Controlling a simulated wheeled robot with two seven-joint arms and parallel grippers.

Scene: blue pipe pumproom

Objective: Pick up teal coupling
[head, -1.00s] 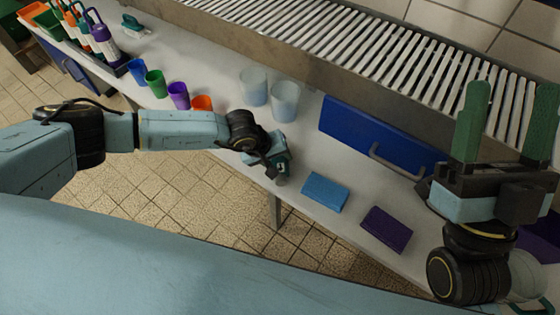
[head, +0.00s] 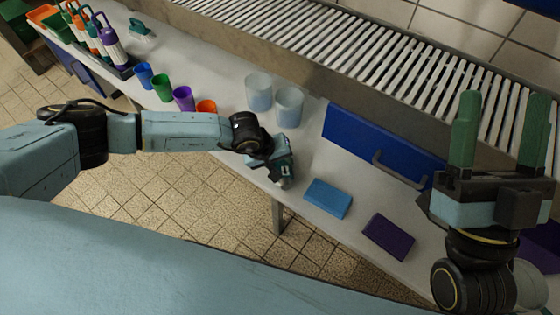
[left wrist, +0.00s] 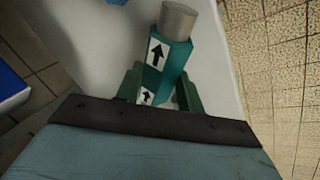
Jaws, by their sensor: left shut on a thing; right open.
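The teal coupling (left wrist: 174,62) is a teal block with black arrows on white labels and a grey cylindrical end. In the left wrist view it stands between the green fingers of my left gripper (left wrist: 158,88), which is shut on it. In the head view the coupling (head: 285,170) shows partly at the tip of my left arm, near the table's front edge; the gripper hides the rest. I cannot tell whether it touches the table. My right gripper (head: 498,135) is open and empty at the right, green fingers pointing up.
Two translucent cups (head: 289,105) stand behind the left gripper; orange (head: 206,106), purple, green and blue cups stand to the left. A light blue block (head: 328,197) and a dark purple block (head: 388,236) lie to the right. A blue case (head: 365,142) lies before the roller conveyor (head: 400,65).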

